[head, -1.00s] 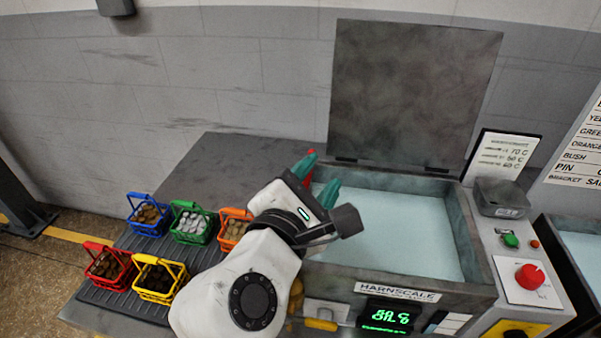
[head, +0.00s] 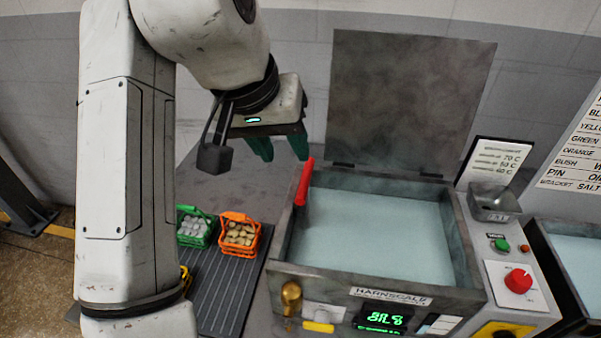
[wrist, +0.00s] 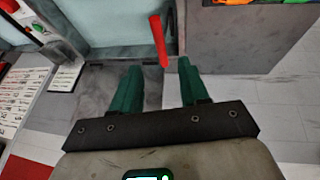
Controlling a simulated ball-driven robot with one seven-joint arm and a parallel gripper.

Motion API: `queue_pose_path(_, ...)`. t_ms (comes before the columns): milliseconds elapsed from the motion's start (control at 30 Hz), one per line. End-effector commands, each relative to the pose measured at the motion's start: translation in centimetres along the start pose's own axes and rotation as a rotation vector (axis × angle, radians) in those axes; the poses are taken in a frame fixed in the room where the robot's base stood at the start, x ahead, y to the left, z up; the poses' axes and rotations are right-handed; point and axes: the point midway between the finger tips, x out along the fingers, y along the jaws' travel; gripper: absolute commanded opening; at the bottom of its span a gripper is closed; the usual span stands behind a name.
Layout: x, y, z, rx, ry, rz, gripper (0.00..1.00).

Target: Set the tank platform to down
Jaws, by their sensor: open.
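The tank (head: 280,262) is a grey metal bath of pale blue liquid with its lid (head: 412,105) raised. No separate platform can be made out in the liquid. A red lever handle (head: 304,182) stands up, slightly tilted, at the tank's left wall; it also shows in the wrist view (wrist: 158,42). My gripper (head: 281,155) is open and empty, above and behind the lever in the head view. In the wrist view my gripper (wrist: 157,65) has its green fingers spread to either side of the lever's end, and I cannot tell whether they touch it.
A green basket (head: 196,228) and an orange basket (head: 240,234) stand on the ribbed mat (head: 228,300) left of the tank. A control panel with a red knob (head: 518,278) is on the right. A brass knob (head: 291,295) sits on the tank's front.

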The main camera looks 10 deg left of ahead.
Motion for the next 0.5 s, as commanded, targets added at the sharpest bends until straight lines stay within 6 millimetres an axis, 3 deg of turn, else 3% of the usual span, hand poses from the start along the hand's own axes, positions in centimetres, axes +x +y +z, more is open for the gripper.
queue_pose_path(500, 8.4, 0.1, -0.1, -0.005, 0.002, 0.004, 0.44)
